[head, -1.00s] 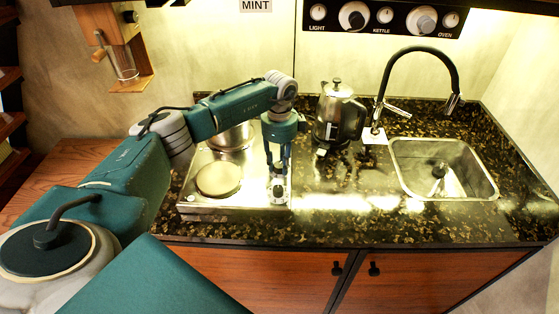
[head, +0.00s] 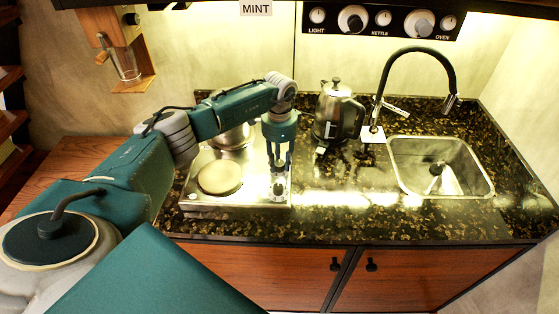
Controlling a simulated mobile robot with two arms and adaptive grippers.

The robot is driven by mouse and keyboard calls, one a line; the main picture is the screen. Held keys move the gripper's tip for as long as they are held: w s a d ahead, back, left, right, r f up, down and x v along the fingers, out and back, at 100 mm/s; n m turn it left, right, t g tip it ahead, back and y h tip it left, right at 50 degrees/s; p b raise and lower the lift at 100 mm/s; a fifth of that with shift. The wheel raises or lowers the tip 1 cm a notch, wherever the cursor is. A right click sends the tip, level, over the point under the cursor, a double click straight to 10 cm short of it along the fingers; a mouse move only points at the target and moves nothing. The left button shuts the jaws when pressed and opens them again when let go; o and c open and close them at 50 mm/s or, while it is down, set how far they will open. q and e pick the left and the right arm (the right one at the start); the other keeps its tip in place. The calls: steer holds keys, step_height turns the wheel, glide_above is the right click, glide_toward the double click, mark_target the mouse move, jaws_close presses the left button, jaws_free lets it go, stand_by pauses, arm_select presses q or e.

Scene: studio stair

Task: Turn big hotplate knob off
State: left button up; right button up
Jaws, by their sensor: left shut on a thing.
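The steel hotplate unit (head: 240,203) sits on the dark speckled counter at left. Its front plate (head: 220,178) is round and pale. A second round plate (head: 232,138) behind it is partly hidden by my arm. My left gripper (head: 279,178) points down over the unit's front right corner. It is shut on a small knob (head: 278,194) there, and its fingers hide part of it. I cannot read the knob's setting or tell which plate it serves. A small pale spot shows at the unit's front left corner. My right gripper is not in view.
A steel kettle (head: 337,114) stands close to the right of my left gripper. Farther right are a black faucet (head: 455,75) and a sink (head: 473,183). A control panel (head: 380,20) with several knobs is above. The counter's front middle is clear.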

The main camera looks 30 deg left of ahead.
mark_target(279, 163)
arm_select(q)
steer(key=shift+w+a+r, duration=0.15)
steer(key=shift+w+r, duration=0.05)
steer(key=o, duration=1.1)
steer(key=shift+o, duration=0.2)
steer(key=shift+s+f, duration=0.1)
steer(key=shift+s, duration=0.05)
step_height(279, 163, up, 12)
